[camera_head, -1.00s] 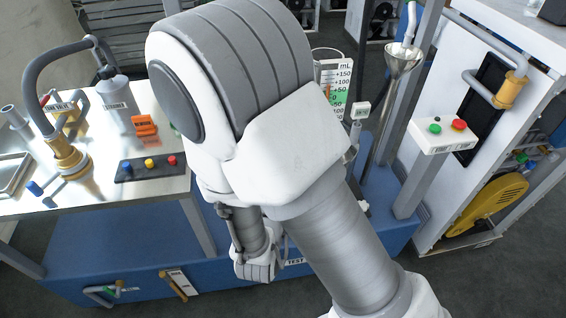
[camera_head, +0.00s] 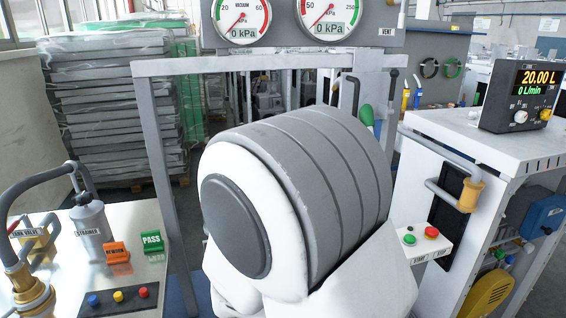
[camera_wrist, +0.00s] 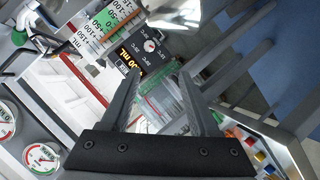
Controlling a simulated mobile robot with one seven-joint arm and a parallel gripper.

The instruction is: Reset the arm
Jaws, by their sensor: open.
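My gripper (camera_wrist: 160,75) shows in the wrist view, with its two dark fingers apart. I see nothing held between them; a blurred greenish, clear stack appears beyond the gap. In the head view my arm's large white and grey joint fills the middle, and my gripper is hidden or out of frame. A graduated mL scale (camera_wrist: 97,35) lies beyond the left finger in the wrist view, close to an orange-lit display (camera_wrist: 130,55).
A steel bench at left holds a strainer bottle (camera_head: 91,222), an orange tag (camera_head: 117,252), a green PASS block (camera_head: 151,242) and a button strip (camera_head: 118,300). Gauges (camera_head: 242,18) hang above. A white cabinet (camera_head: 470,142) with a meter (camera_head: 520,95) stands right.

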